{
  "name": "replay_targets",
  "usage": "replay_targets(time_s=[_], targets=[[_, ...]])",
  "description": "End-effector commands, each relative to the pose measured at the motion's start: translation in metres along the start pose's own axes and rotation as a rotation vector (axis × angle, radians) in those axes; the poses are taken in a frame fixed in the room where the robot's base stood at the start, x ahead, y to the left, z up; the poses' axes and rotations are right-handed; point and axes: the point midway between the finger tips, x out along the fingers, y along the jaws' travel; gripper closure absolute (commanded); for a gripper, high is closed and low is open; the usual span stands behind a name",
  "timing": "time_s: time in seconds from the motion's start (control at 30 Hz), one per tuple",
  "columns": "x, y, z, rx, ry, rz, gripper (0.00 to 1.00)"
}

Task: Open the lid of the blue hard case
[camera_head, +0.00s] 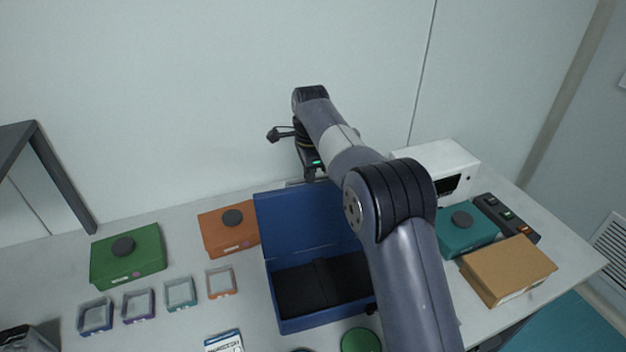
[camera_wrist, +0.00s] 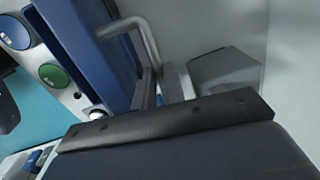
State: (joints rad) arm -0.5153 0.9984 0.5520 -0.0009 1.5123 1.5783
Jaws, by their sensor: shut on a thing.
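The blue hard case (camera_head: 281,290) stands on the table with its lid (camera_head: 290,222) raised roughly upright at the back. Black padding fills the open base. My gripper (camera_head: 311,176) is at the lid's top edge, shut on the grey handle (camera_wrist: 140,32) there. The handle's bar is bent and shows in the wrist view, beside the blue lid (camera_wrist: 85,45). The fingertips are hard to make out in both views, and my arm hides the right part of the case.
A green box (camera_head: 128,262) and an orange box (camera_head: 225,238) stand left of the case. A white instrument (camera_head: 425,157), a teal box (camera_head: 470,238) and a cardboard box (camera_head: 508,268) are on the right. Small trays lie front left. The wall is close behind.

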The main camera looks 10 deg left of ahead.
Motion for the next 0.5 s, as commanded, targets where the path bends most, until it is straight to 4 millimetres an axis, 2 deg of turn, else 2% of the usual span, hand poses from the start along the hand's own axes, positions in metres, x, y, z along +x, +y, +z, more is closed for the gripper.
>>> replay_targets(time_s=[0.03,0.5], targets=[[0.014,0.002,0.000,0.000,0.000,0.030,1.00],[0.020,-0.009,0.000,0.000,0.000,0.029,1.00]])
